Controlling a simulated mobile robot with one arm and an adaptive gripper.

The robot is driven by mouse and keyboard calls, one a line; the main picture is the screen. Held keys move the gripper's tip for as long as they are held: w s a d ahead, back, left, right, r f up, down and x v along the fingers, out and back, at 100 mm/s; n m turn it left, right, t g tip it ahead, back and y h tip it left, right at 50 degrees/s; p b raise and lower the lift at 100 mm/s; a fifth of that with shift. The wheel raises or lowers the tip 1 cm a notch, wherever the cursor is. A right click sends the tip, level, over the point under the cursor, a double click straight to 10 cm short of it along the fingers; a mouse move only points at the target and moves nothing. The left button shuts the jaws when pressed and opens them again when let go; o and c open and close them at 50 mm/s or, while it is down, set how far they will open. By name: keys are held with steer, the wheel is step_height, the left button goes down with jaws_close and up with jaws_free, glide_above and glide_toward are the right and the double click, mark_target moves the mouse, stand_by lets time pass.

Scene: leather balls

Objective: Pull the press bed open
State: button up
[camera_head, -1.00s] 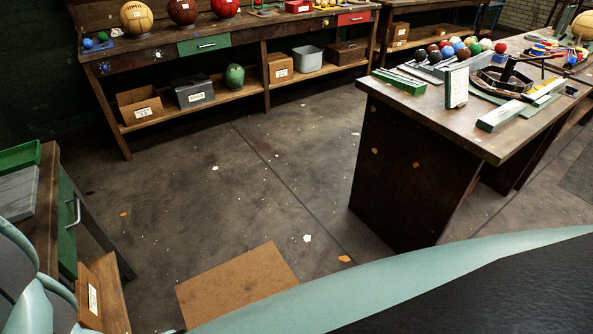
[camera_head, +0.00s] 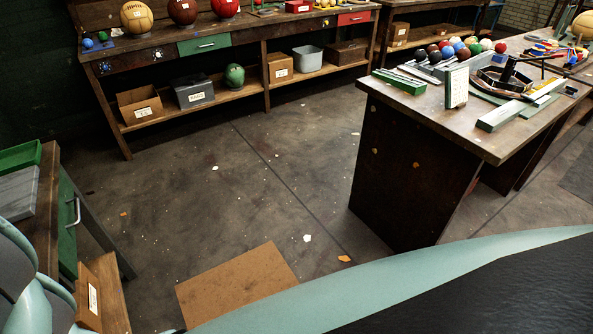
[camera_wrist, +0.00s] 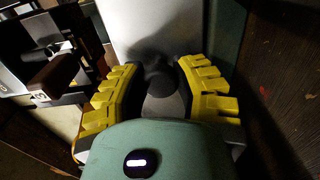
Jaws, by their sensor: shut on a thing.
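My gripper (camera_wrist: 160,88) shows in the wrist view, with yellow ribbed pads on both fingers. It is shut on a dark rounded knob (camera_wrist: 158,68) between the pads; the pads hide much of the grip. A pale grey flat plate (camera_wrist: 150,22) lies just beyond the knob and may be the press bed. I cannot tell how far open it is. The head view does not show my gripper, and I cannot make out the press there.
In the wrist view, a metal frame with a brown grip (camera_wrist: 54,73) stands close on the left. In the head view, a bench with a green drawer (camera_head: 68,225) is at left, a workbench (camera_head: 440,118) at right. Open floor lies between, with a brown board (camera_head: 237,285).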

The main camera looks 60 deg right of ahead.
jaws_close()
